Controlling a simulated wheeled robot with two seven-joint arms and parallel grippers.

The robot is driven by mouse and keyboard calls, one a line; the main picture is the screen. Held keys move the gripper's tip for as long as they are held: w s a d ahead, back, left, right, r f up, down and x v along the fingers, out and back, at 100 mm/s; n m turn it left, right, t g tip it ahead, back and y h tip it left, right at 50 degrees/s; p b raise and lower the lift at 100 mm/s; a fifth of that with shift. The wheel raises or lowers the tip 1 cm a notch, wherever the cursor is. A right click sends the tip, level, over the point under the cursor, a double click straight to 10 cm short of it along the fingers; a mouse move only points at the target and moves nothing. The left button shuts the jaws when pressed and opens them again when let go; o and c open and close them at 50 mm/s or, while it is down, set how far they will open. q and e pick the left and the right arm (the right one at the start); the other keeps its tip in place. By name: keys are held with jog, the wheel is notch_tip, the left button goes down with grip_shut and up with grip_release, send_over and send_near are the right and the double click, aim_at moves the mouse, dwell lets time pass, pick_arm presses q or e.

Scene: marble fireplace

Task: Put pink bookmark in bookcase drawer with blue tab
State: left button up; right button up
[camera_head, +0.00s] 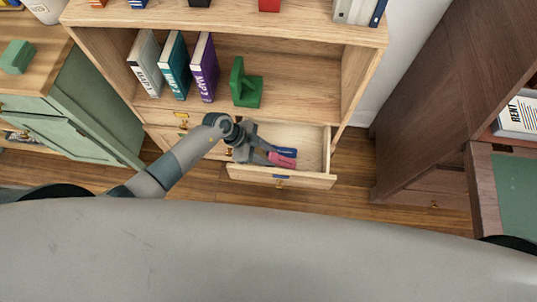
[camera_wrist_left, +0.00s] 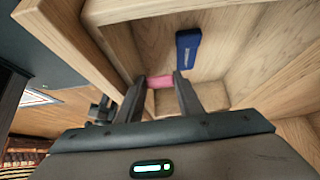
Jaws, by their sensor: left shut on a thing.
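The pink bookmark (camera_head: 284,161) is between the fingers of my left gripper (camera_head: 268,155), which is shut on it. In the left wrist view the pink bookmark (camera_wrist_left: 160,82) shows between the two fingertips (camera_wrist_left: 160,84), its lower part hidden. The bookcase drawer (camera_head: 310,181) with the blue tab (camera_head: 281,177) is pulled open, and the bookmark is over or inside it. I cannot tell whether the bookmark touches the drawer floor. My right gripper is not in view.
A dark blue bookmark-like item (camera_wrist_left: 188,48) lies in the drawer beside the pink one. Books (camera_head: 204,68) and a green bookend (camera_head: 245,84) stand on the shelf above. A green cabinet (camera_head: 88,110) is at left, dark wooden furniture (camera_head: 450,90) at right.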

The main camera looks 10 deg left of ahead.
pick_arm(q)
jog(key=o, duration=1.1)
jog(key=shift+a+r, duration=0.35)
jog(key=shift+r, duration=0.05)
jog(key=p+v, duration=0.1)
jog(key=v, duration=1.5)
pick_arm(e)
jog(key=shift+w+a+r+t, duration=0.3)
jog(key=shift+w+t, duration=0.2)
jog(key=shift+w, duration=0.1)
pick_arm(q)
jog(key=shift+a+r, duration=0.1)
jog(key=shift+a, duration=0.05)
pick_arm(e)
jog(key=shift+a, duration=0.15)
